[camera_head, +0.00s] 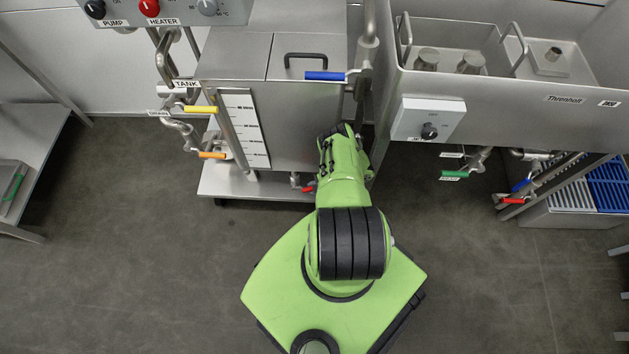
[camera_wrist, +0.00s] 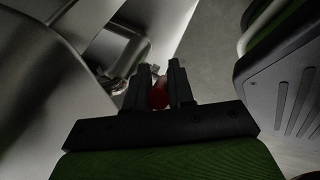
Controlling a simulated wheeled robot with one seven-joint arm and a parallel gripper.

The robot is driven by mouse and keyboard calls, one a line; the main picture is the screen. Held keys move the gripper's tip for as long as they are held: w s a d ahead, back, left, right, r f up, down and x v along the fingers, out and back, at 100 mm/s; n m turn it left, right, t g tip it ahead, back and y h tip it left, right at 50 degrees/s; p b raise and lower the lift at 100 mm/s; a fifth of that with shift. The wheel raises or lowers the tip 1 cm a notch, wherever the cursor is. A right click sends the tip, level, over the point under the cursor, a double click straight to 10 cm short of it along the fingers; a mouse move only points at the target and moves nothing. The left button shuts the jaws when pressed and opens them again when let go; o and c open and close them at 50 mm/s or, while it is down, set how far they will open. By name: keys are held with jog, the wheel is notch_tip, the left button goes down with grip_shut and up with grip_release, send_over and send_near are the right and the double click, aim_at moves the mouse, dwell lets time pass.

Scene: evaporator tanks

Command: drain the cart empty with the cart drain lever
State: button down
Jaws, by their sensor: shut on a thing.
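The steel cart (camera_head: 280,115) stands left of centre in the head view, with a white level scale (camera_head: 246,128) on its front. A red lever (camera_head: 307,189) sits low at the cart's front right corner, and I take it for the cart drain lever. In the wrist view the red lever (camera_wrist: 158,95) lies between the two dark fingers of my gripper (camera_wrist: 158,80). The fingers are shut on it. In the head view my own arm hides the gripper. The level inside the cart cannot be seen.
Yellow (camera_head: 201,109) and orange (camera_head: 212,155) levers are at the cart's left, and a blue lever (camera_head: 326,76) is at its top right. A sink unit (camera_head: 490,90) with a green lever (camera_head: 454,174) stands at right. The floor (camera_head: 130,220) at left is clear.

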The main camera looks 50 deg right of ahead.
jog(key=shift+s+f+t+y+b, duration=0.25)
jog(key=shift+f+t+y+b, duration=0.05)
jog(key=shift+f+b, duration=0.2)
jog(key=shift+d, duration=0.1)
jog(key=c, duration=1.1)
grip_release()
jog(key=shift+o, duration=0.2)
jog(key=shift+w+r, duration=0.1)
jog(key=p+v, duration=1)
jog(key=v, duration=0.5)
jog(key=shift+s+p, duration=0.35)
jog(key=shift+p, duration=0.05)
